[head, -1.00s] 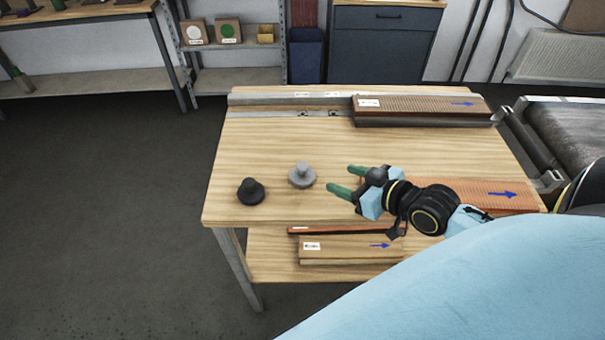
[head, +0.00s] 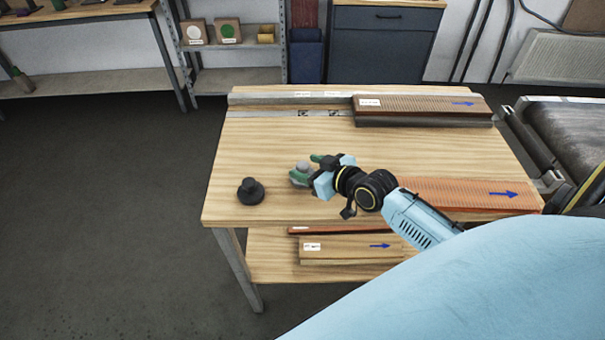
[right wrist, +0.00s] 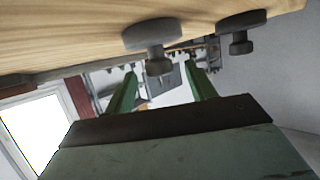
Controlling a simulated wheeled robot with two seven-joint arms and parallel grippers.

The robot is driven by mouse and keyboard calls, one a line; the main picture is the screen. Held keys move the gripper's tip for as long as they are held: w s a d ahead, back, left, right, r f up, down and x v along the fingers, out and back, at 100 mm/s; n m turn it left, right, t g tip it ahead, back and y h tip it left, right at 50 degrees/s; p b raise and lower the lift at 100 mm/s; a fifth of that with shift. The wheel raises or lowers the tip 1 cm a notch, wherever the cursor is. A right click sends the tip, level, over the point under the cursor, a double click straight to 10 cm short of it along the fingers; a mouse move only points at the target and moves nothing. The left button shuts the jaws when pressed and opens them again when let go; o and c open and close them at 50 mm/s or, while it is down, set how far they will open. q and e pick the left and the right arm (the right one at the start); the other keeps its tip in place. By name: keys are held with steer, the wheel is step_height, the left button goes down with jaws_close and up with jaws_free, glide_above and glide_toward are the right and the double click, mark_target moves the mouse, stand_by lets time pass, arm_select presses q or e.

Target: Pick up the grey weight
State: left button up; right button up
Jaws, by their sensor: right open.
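The grey weight (head: 299,175), a round disc with a knob on top, stands upright on the wooden table. My right gripper (head: 306,168) is open, with its green fingers reaching over the weight from the right and partly hiding it. In the right wrist view, where the table shows at the top, the weight's knob (right wrist: 158,64) lies in line with the gap between my two fingertips (right wrist: 160,72). I cannot tell whether the fingers touch it. My left gripper is not in view.
A black weight (head: 250,191) stands just left of the grey one and also shows in the right wrist view (right wrist: 240,32). An orange ribbed panel (head: 460,194) lies to the right, and a brown one (head: 425,105) at the back.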

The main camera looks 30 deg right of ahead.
steer(key=shift+w+a+f, duration=0.1)
steer(key=shift+w+f, duration=0.1)
steer(key=shift+w, duration=0.2)
steer(key=c, duration=1.2)
steer(key=shift+r, duration=0.1)
jaws_close()
